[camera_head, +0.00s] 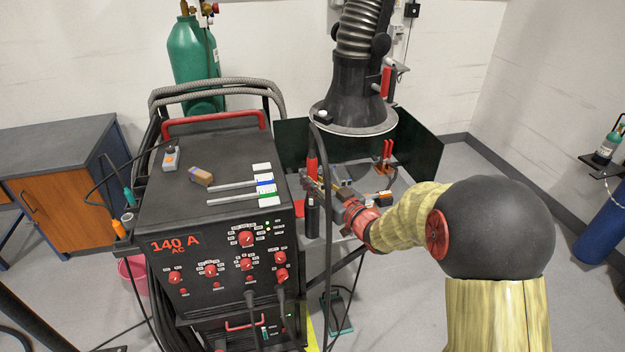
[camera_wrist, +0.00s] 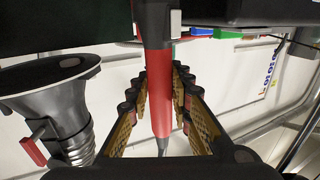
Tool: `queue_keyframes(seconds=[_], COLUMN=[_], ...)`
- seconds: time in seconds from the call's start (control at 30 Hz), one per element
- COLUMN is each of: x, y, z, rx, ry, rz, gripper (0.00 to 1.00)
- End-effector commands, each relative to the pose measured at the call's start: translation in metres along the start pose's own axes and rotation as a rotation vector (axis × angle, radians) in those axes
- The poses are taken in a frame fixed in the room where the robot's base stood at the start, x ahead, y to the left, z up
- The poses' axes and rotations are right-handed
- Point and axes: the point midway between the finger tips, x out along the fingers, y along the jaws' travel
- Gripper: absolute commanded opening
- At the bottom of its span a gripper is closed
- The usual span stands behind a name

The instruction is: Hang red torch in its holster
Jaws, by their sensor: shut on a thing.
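In the wrist view, which is upside down, the red torch (camera_wrist: 160,92) runs between both fingers of my gripper (camera_wrist: 160,85). A black upright tube (camera_head: 312,217) lies directly below the red part, at the welder's side. I cannot tell whether this tube is the holster or how deep the torch sits in it. The fingers hide part of the torch.
The welder (camera_head: 220,195) fills the middle, with a teal torch (camera_head: 129,196) on its left side. A fume hood (camera_head: 355,100) hangs behind my gripper and shows in the wrist view (camera_wrist: 50,90). A dark cable passes close by the torch. A cluttered table (camera_head: 350,229) lies behind.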

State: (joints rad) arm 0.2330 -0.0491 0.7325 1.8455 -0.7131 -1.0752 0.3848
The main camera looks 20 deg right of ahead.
Motion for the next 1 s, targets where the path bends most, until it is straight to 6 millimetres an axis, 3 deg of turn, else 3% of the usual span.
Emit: queue_keyframes(seconds=[0.13, 0.17, 0.5, 0.83, 1.0], x=[0.000, 0.000, 0.000, -0.002, -0.019], y=[0.000, 0.000, 0.000, 0.000, 0.001], z=[0.001, 0.000, 0.001, 0.003, 0.002], rx=[-0.001, -0.001, 0.000, 0.001, 0.000], ry=[0.003, 0.003, 0.001, -0.002, -0.002], rz=[0.000, 0.000, 0.000, 0.000, 0.003], gripper=[0.00, 0.23, 0.42, 0.42, 0.42])
